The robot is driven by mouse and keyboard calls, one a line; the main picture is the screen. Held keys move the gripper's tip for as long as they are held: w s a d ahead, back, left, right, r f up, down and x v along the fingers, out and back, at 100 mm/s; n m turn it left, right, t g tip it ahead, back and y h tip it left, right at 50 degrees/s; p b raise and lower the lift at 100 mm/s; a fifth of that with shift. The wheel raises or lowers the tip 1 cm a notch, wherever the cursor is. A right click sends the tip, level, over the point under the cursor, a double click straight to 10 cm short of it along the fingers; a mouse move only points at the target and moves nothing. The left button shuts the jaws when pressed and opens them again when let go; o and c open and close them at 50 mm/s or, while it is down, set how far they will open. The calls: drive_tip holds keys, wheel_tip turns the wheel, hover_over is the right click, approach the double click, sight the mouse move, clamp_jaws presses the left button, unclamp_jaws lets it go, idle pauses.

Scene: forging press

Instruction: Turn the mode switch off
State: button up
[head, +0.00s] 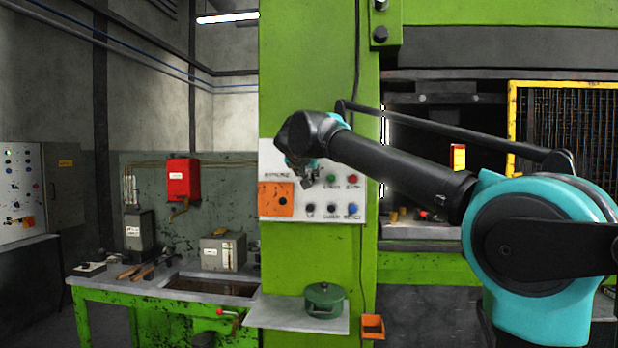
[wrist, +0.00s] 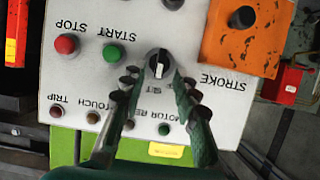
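A black rotary knob with a white pointer line (wrist: 158,63), which looks like the mode switch, sits on the white control panel (wrist: 75,85) in the wrist view. Its pointer runs nearly vertical in the picture. My gripper (wrist: 158,80) is open, with one finger on each side just below the knob in the picture. I cannot tell whether the fingers touch it. The panel appears upside down there. In the head view my gripper (head: 308,178) is in front of the panel (head: 335,208) on the green column and hides the knob.
Red (wrist: 66,43) and green (wrist: 112,53) push buttons sit left of the knob in the wrist view. An orange plate with a black knob (wrist: 243,17) is at upper right. In the head view, a green lidded pot (head: 325,298) stands on a shelf below the panel.

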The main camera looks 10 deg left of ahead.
sight(309, 176)
drive_tip(key=shift+x, duration=1.8)
drive_tip(key=shift+c, duration=0.6)
clamp_jaws()
drive_tip(key=shift+n, duration=0.3)
drive_tip(key=shift+a+f+n+h, duration=0.1)
drive_tip(key=shift+a+n+h, duration=0.05)
drive_tip(key=shift+n+h, duration=1.1)
drive_tip(key=shift+a+f+n+h, duration=0.1)
drive_tip(key=shift+a+n+h, duration=0.1)
drive_tip(key=shift+n+h, duration=1)
drive_tip(key=shift+n+t+y, duration=0.25)
drive_tip(key=shift+n+t, duration=0.05)
drive_tip(key=shift+n, duration=0.15)
